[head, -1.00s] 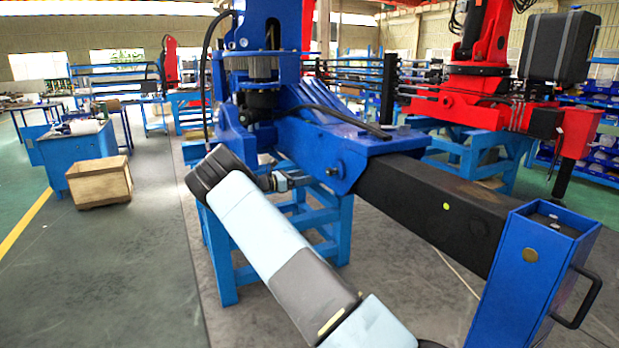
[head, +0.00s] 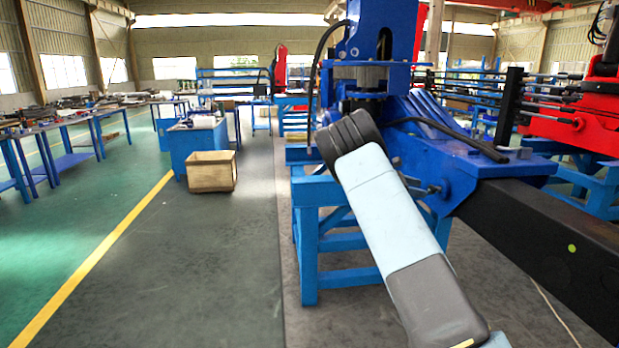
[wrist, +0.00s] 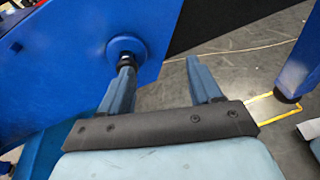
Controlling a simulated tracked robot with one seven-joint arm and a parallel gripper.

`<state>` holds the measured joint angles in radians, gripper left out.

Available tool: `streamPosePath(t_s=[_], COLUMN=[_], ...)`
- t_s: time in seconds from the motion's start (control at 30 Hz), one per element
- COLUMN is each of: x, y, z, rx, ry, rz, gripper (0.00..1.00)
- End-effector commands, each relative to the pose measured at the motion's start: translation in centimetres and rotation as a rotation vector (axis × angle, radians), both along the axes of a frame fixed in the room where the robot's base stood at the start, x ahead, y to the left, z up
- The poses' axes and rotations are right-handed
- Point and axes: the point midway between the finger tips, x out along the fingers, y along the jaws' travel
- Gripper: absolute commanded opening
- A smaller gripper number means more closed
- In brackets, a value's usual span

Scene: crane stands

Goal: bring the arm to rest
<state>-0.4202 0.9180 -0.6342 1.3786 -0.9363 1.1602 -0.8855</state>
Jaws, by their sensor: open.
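In the wrist view my gripper (wrist: 160,66) is open, its two blue-grey fingers apart with nothing between them. The tip of its left finger overlaps a round bolt (wrist: 126,45) on a blue crane plate (wrist: 75,60); I cannot tell whether they touch. In the head view my light-blue and grey arm (head: 385,215) reaches up from the bottom edge, in front of the blue crane (head: 450,165). The gripper is mostly hidden there behind the arm and cannot be made out clearly.
The crane's black beam (head: 540,235) runs to the right edge, close beside my arm. Its light-blue stand (head: 308,240) is on the floor. A wooden crate (head: 211,172) stands before a blue workbench (head: 197,142). Open floor (head: 190,270) lies left, with a yellow line (head: 95,270).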

Motion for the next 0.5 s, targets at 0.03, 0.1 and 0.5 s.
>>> streamPosePath(t_s=[0.03, 0.1, 0.5], x=[-1.2, -2.7, -11.5], y=[-0.5, -1.1, -1.7], z=[0.9, 1.7, 6.2], rx=[0.048, 0.108, 0.431], ry=[-0.036, -0.081, -0.336], rz=[-0.023, -0.056, -0.23], gripper=[0.63, 0.63, 0.63])
